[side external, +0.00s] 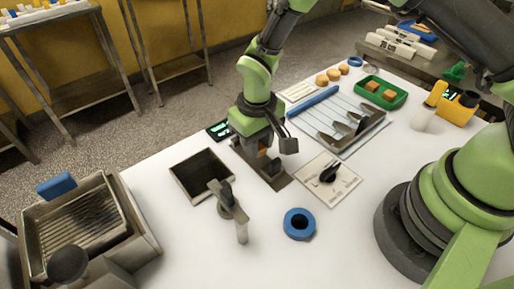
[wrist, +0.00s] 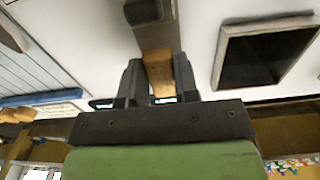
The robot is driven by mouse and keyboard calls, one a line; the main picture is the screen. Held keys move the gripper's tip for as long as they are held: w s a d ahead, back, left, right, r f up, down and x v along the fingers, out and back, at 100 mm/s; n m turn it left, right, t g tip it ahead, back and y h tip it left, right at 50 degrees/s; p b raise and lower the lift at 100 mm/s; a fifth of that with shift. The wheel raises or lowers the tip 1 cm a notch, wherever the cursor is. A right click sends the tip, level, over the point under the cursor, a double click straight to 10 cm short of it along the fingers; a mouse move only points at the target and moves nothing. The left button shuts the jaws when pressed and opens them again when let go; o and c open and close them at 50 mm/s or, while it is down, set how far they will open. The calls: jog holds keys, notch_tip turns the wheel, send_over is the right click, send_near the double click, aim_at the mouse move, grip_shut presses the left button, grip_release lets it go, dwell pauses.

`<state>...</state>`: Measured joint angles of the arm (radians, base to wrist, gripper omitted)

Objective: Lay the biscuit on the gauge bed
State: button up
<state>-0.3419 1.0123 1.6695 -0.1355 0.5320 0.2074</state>
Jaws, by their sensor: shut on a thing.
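My gripper (side external: 266,154) points down over the grey metal gauge bed (side external: 277,183) in the middle of the table. It is shut on the tan biscuit (wrist: 158,72), which shows between the two fingers in the wrist view. In the side view only a small brown part of the biscuit (side external: 262,153) shows, and my gripper hides the rest. The bed also shows in the wrist view (wrist: 155,32) as a strip beyond and under the biscuit. I cannot tell whether the biscuit touches the bed.
A square dark opening (side external: 203,176) lies left of the bed, with a lever on a post (side external: 229,202) in front. A dial plate (side external: 328,180) is at right, a blue ring (side external: 299,224) in front. Behind are a ribbed tray (side external: 340,122), a green tray (side external: 381,93) and round biscuits (side external: 332,75).

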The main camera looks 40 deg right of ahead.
jog(key=shift+f, duration=1.1)
jog(key=shift+f, duration=0.1)
jog(key=o, duration=0.7)
jog(key=shift+o, duration=0.2)
notch_tip(320, 180, up, 12)
jog(key=shift+r, duration=0.2)
